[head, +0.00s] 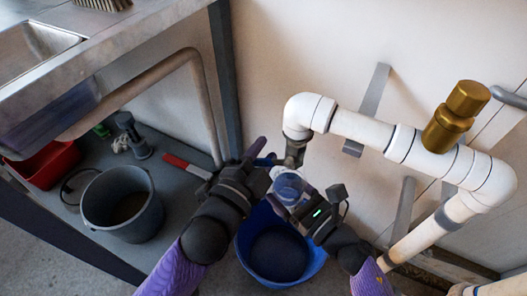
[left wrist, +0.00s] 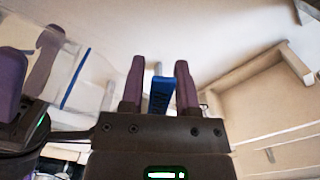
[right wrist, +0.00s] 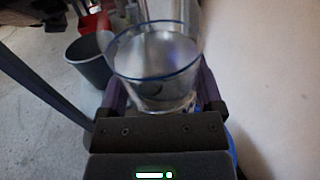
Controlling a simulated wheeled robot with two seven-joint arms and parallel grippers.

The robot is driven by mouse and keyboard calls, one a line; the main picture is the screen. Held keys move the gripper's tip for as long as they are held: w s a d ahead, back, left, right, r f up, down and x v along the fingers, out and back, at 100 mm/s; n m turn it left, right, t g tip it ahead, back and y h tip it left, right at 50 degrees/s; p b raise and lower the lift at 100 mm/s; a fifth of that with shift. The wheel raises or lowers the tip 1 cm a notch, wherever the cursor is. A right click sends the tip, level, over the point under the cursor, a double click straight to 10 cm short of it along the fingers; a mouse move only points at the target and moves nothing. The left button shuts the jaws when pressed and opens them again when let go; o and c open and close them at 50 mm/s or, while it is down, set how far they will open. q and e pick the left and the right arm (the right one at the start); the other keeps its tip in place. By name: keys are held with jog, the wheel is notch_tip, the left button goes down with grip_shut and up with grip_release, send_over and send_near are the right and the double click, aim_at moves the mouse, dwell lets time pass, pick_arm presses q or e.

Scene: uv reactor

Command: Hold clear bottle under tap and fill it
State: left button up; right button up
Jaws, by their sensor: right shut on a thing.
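The clear bottle (head: 287,186) with a blue ring is held below the tap (head: 294,152) at the end of the white pipe. My right gripper (head: 292,200) is shut on it; the right wrist view shows the bottle (right wrist: 155,62) between the fingers, its open mouth facing up. I cannot tell whether any water is in it. My left gripper (head: 262,150) is at the tap. In the left wrist view its fingers stand open on both sides of the blue tap handle (left wrist: 161,95), with gaps beside it. The bottle (left wrist: 82,75) shows there at the left.
A blue bucket (head: 245,245) stands on the floor below the bottle. The white pipe (head: 360,128) with a brass fitting (head: 455,117) runs along the wall at right. A grey bucket (head: 98,205) and a red tub (head: 45,167) sit under the sink bench at left.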

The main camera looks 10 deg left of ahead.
pick_arm(q)
jog(key=shift+w, duration=0.1)
grip_shut()
dwell(1.4)
